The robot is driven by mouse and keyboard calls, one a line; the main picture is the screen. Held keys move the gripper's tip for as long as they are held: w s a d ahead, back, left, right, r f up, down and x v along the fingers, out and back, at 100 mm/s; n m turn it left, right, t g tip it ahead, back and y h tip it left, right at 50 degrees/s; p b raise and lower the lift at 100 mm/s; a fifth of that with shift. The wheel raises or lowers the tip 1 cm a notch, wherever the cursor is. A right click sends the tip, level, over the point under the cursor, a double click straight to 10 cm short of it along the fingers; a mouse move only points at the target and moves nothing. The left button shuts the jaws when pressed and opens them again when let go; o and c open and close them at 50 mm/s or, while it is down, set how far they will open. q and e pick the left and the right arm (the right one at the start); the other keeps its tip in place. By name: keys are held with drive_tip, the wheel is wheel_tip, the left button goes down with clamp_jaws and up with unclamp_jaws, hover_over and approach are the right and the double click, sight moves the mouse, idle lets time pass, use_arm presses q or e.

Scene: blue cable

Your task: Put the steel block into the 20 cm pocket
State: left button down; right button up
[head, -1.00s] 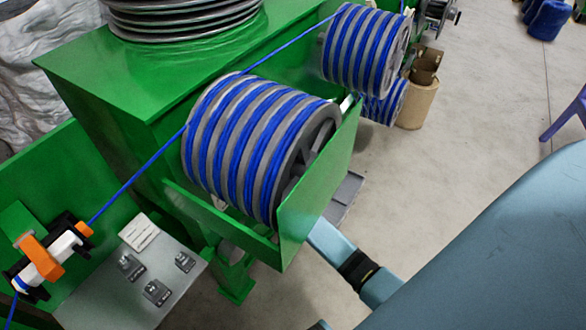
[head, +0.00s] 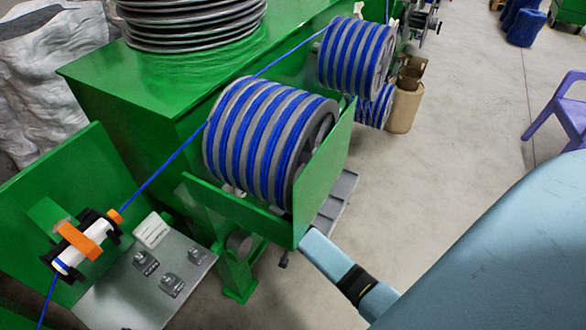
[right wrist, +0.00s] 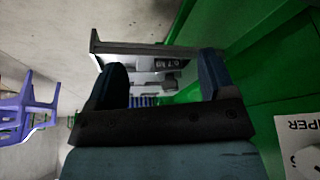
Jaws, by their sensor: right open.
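In the right wrist view my right gripper (right wrist: 162,62) is open, its two dark blue fingers spread apart. Beyond and between the fingers is a small grey block-like thing (right wrist: 166,64) with dark lettering; I cannot tell if it is the steel block or a marked part of the tray. A grey tray edge (right wrist: 125,48) crosses just past the fingertips. In the head view a grey tray (head: 337,198) shows partly behind the green guard; no pocket can be made out clearly. My right gripper is hidden there, and my left gripper is not in view.
A green machine (head: 120,85) carries grey drums (head: 262,140) wound with blue cable. Its green guard (head: 325,175) stands close to my right arm. A grey control panel (head: 120,295) is at lower left. Purple chair (head: 562,112) at right; open concrete floor lies between.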

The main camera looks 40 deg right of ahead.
drive_tip(key=s+a+r+n+t+y, duration=0.6)
drive_tip(key=s+a+r+n, duration=0.5)
drive_tip(key=s+a+r, duration=0.2)
drive_tip(key=s+a+t, duration=0.1)
drive_tip(key=s+a, duration=0.1)
drive_tip(key=s, duration=0.2)
drive_tip(key=shift+s+r+n, duration=0.25)
drive_tip(key=shift+n, duration=0.05)
drive_tip(key=shift+s, duration=0.1)
